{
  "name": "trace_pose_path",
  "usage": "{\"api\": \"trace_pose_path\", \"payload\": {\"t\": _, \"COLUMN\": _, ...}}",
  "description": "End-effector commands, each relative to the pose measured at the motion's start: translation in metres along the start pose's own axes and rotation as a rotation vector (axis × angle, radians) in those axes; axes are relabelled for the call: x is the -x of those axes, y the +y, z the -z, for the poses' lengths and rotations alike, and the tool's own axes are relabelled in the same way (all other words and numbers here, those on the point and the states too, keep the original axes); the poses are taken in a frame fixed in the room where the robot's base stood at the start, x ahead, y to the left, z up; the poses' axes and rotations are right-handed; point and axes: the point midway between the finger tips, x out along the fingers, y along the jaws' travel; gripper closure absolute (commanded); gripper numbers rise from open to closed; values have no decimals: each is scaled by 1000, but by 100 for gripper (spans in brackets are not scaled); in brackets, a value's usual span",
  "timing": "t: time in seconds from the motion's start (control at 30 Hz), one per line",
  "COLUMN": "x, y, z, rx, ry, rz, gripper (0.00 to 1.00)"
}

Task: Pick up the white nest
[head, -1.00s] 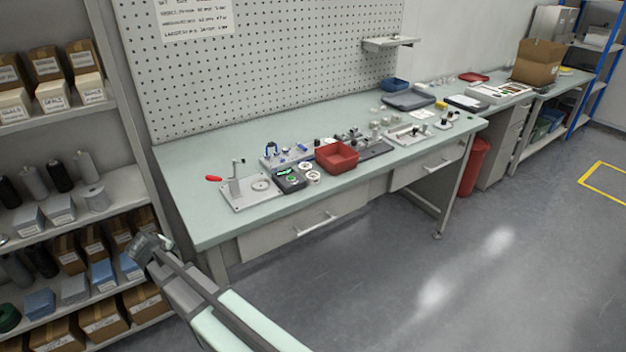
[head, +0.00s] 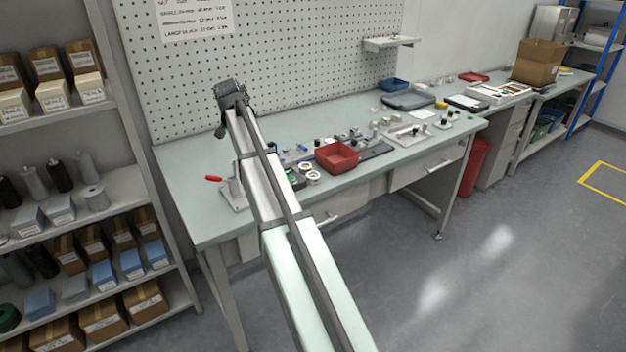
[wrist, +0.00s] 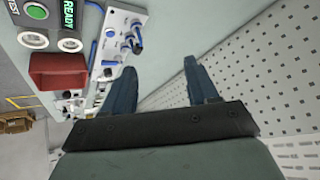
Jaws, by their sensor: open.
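Two small white round parts with dark centres stand by the bench's front edge in the head view, a nearer one (head: 313,177) and a farther one (head: 305,166). They also show at the top left of the wrist view, one (wrist: 33,40) beside the other (wrist: 70,42). I cannot tell which is the white nest. My gripper (head: 221,130) is over the back of the bench, before the pegboard, well apart from them. In the wrist view my gripper (wrist: 160,78) has its two blue fingers spread, with nothing between them.
A red bin (head: 337,157) stands right of the white parts. A control box (wrist: 66,12) with a green READY display is beside them. A fixture with blue levers (wrist: 122,38) is near my fingers. My arm hides part of the bench. The pegboard (head: 300,60) rises behind.

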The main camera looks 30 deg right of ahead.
Motion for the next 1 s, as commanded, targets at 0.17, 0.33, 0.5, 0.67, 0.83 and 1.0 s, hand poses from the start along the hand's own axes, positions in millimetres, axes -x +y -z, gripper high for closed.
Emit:
{"api": "trace_pose_path", "payload": {"t": 0.17, "x": -8, "y": 104, "z": 6, "rx": -231, "ry": -106, "rz": -218, "gripper": 42}}
{"api": "trace_pose_path", "payload": {"t": 0.33, "x": -7, "y": 165, "z": -6, "rx": -361, "ry": -176, "rz": -382, "gripper": 42}}
{"api": "trace_pose_path", "payload": {"t": 0.5, "x": -8, "y": 186, "z": -13, "rx": -405, "ry": -200, "rz": -444, "gripper": 42}}
{"api": "trace_pose_path", "payload": {"t": 0.67, "x": -26, "y": 195, "z": -19, "rx": -407, "ry": -202, "rz": -448, "gripper": 42}}
{"api": "trace_pose_path", "payload": {"t": 0.83, "x": -52, "y": 206, "z": -27, "rx": -406, "ry": -202, "rz": -447, "gripper": 42}}
{"api": "trace_pose_path", "payload": {"t": 1.0, "x": -72, "y": 213, "z": -33, "rx": -405, "ry": -201, "rz": -445, "gripper": 42}}
